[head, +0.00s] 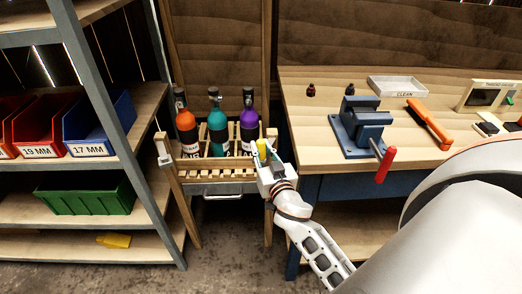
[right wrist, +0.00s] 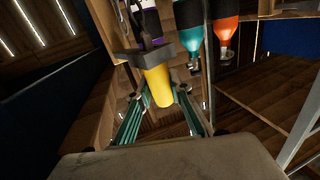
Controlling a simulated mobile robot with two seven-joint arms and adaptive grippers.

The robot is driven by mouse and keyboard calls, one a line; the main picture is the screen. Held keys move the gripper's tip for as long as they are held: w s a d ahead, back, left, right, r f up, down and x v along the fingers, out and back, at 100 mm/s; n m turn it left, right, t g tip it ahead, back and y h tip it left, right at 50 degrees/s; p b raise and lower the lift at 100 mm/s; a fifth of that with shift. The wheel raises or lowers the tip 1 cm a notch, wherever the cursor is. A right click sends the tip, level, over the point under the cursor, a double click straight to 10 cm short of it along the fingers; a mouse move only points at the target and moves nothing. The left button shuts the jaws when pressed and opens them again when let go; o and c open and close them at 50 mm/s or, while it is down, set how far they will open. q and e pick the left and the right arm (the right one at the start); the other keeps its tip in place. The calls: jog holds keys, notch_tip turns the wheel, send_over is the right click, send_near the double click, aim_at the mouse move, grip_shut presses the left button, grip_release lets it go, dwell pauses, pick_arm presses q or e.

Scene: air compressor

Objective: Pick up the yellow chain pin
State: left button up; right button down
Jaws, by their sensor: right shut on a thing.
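The yellow chain pin (head: 262,148) is a small yellow cylinder at the right end of the wooden bottle rack in the head view. My right gripper (head: 264,157) is there with its fingers around it. In the right wrist view the yellow cylinder (right wrist: 158,86) stands between the two green-sided fingers (right wrist: 160,104), with a dark part at its far end. The right gripper is shut on it. I cannot tell whether the pin still touches the rack. My left gripper is not in view.
The wooden rack (head: 200,172) holds orange (head: 187,128), teal (head: 216,132) and purple (head: 248,125) bottles close by. A workbench (head: 310,130) with a blue vise (head: 360,125) is on the right. Shelves with bins (head: 88,194) and a yellow item (head: 115,241) are left.

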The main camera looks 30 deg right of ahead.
jog(key=shift+r, duration=0.1)
jog(key=shift+r+p, duration=0.35)
jog(key=shift+r, duration=0.3)
notch_tip(320, 180, up, 18)
jog(key=p, duration=0.6)
jog(key=shift+r, duration=0.25)
